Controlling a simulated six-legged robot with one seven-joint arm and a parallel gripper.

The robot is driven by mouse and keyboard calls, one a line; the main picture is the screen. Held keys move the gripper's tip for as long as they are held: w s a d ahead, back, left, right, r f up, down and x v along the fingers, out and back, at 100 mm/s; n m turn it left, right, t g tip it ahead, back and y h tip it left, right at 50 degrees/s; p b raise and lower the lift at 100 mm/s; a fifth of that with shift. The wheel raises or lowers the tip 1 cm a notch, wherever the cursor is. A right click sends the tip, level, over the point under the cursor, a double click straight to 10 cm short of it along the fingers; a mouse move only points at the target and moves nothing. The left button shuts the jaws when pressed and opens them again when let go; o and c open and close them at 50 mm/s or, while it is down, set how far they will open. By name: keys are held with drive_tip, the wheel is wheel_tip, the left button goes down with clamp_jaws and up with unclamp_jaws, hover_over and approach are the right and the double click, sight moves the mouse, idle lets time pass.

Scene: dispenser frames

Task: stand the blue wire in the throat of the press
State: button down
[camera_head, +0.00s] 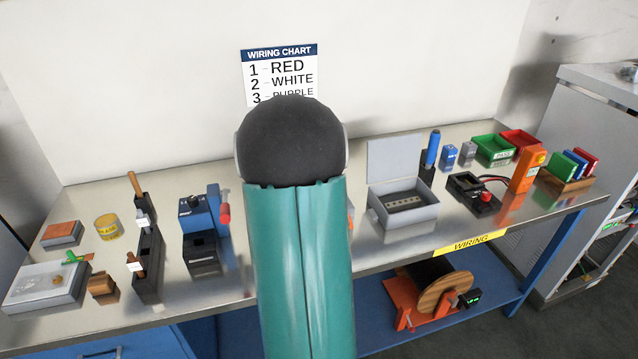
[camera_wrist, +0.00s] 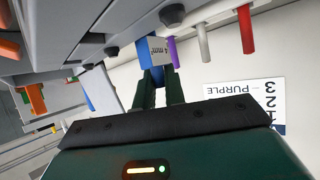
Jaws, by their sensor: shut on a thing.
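My gripper (camera_wrist: 160,82) is shut on a blue piece that I take for the blue wire (camera_wrist: 142,50); it carries a pale label reading "4 mm²". Its far end is close to a grey housing, and I cannot tell whether they touch. In the head view my own arm hides my gripper and the wire. The blue and black machine with a dial and a red-tipped handle, which I take for the press (camera_head: 193,218), stands left of my arm. A dark opening shows low in its front. My gripper is away from it.
A purple rod (camera_wrist: 172,52), a white rod (camera_wrist: 204,43) and a red rod (camera_wrist: 245,30) stick out of the grey housing (camera_wrist: 110,22). An open grey box (camera_head: 405,212) is right of my arm. A black holder (camera_head: 148,265) stands left of the press.

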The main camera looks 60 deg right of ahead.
drive_tip(key=shift+f, duration=0.1)
drive_tip(key=c, duration=1.5)
unclamp_jaws()
